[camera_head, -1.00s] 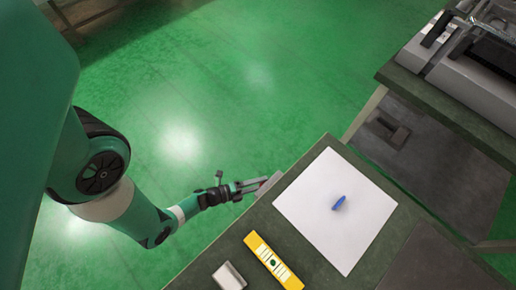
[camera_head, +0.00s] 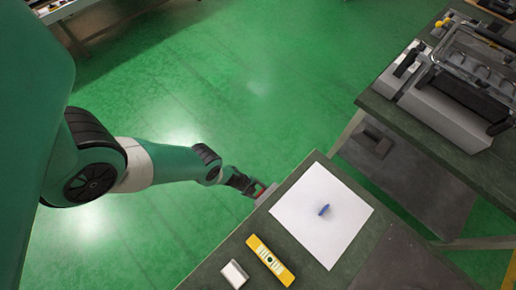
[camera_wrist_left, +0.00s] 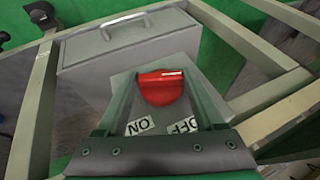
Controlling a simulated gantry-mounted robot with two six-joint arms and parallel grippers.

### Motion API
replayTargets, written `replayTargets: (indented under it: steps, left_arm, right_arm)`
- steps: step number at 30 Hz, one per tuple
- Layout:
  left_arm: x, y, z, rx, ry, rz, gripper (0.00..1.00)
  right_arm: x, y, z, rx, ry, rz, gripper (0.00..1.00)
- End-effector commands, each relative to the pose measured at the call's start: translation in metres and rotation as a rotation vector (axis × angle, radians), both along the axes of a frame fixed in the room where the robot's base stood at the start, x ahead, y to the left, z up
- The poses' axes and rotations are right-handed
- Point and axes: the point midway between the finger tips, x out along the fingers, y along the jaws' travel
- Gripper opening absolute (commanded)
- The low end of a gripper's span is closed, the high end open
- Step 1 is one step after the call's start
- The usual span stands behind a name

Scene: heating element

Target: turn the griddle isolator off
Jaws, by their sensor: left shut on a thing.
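The griddle isolator is a grey box with a red rotary knob (camera_wrist_left: 162,88) on its face, seen in the left wrist view. An ON label (camera_wrist_left: 139,126) and an OFF label (camera_wrist_left: 184,125) appear upside down below the knob. A pale mark runs roughly sideways along the knob's upper edge. My left gripper (camera_wrist_left: 163,92) is shut on the red knob, one finger on each side. In the head view my left gripper (camera_head: 262,190) is at the bench's left edge, largely covering the isolator. My right gripper is out of view.
The workbench (camera_head: 222,246) carries a white sheet (camera_head: 310,235) with a blue object (camera_head: 324,210), a yellow level (camera_head: 270,262) and a small white block (camera_head: 234,273). A grey drawer unit (camera_wrist_left: 130,55) sits beside the isolator. A griddle-like appliance (camera_head: 445,110) stands on another bench. Green floor lies left.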

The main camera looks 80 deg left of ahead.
Motion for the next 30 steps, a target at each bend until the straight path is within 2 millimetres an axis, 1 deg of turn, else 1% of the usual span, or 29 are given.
replayTargets:
  steps: [1, 3, 15, 21, 30]
  left_arm:
    - [0.004, 0.001, 0.001, -0.021, 0.024, -0.007, 0.14]
    - [0.005, 0.002, 0.001, -0.052, 0.069, -0.008, 0.14]
    - [0.006, 0.003, 0.000, -0.182, 0.259, -0.003, 0.14]
    - [0.006, 0.003, 0.001, -0.202, 0.298, 0.000, 0.14]
    - [0.005, 0.003, 0.001, -0.207, 0.307, 0.001, 0.14]
  right_arm:
    - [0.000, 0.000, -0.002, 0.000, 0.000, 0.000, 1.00]
    - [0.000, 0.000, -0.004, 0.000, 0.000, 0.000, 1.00]
    - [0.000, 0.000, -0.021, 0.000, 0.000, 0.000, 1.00]
    - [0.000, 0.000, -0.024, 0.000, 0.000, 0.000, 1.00]
    - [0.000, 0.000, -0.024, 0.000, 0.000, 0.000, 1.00]
